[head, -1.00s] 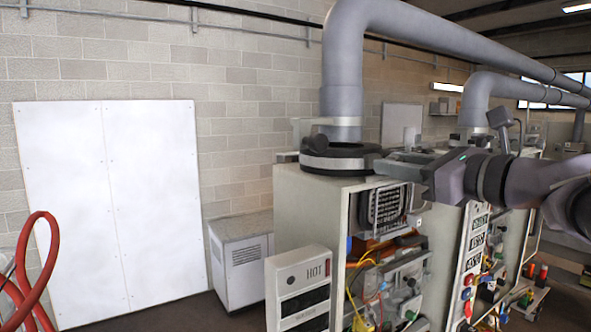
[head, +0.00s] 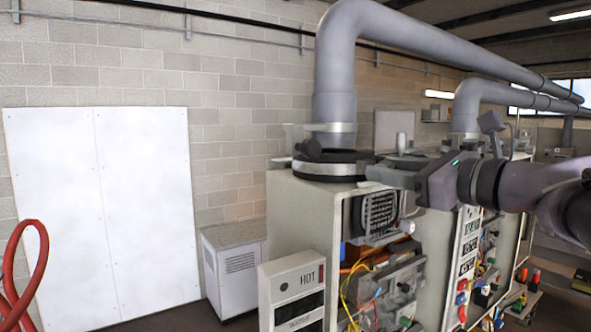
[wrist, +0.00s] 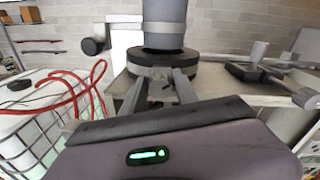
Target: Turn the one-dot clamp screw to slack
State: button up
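The flue pipe (head: 335,95) rises from a black collar with a silver band (head: 325,168) on the heater cabinet. A dark round knob (head: 309,146) sticks out at the clamp around the pipe's foot; a dark knob also shows left of the pipe in the wrist view (wrist: 93,46). No dot marks can be made out. My gripper (head: 372,172) is at the right side of the collar, level with it. In the wrist view its fingers (wrist: 159,88) stand apart at the collar's near edge, with a small grey piece between them. Whether they touch it is unclear.
The cabinet's open front shows wires and a finned unit (head: 378,211). A red hose (head: 38,262) loops at far left. A second flue pipe (head: 467,105) and more cabinets stand to the right.

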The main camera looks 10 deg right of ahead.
jog(key=b+v, duration=0.3)
jog(key=v, duration=1.4)
jog(key=shift+r, duration=0.1)
